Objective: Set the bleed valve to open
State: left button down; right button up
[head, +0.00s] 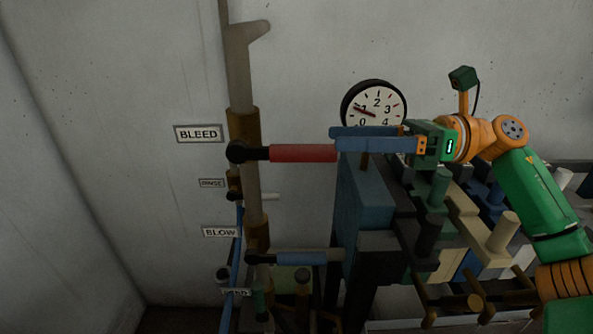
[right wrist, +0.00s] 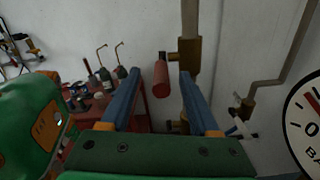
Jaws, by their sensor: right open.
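The bleed valve's red lever (head: 303,153) lies level beside the BLEED sign (head: 198,134), sticking out to the right from a dark pivot on the vertical pipe (head: 240,75), across the pipe's line. My right gripper (head: 338,140) is open, its two blue fingers pointing left at the lever's free end. In the right wrist view the red lever (right wrist: 161,78) shows end-on between the spread fingers of my right gripper (right wrist: 160,73). Whether its end is inside the jaws or just beyond the tips is unclear. My left gripper is not in view.
A blue lever (head: 300,258) by the BLOW sign (head: 220,232) sticks out below. A round gauge (head: 374,106) is on the wall above my right gripper. Blue boxes (head: 365,210) stand close under it.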

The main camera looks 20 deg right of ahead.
aim_at(274, 153)
jog(key=a, duration=0.2)
jog(key=w+a+f+p, duration=0.1)
jog(key=a, duration=0.1)
jog(key=a+f+p, duration=0.1)
jog(key=a, duration=0.1)
jog(key=shift+w+a, duration=0.2)
jog(key=shift+w, duration=0.2)
jog(key=shift+a+f, duration=0.15)
jog(key=shift+a, duration=0.2)
jog(key=shift+w+d, duration=0.1)
jog(key=shift+c, duration=0.7)
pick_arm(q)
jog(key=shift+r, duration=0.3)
pick_arm(e)
grip_shut()
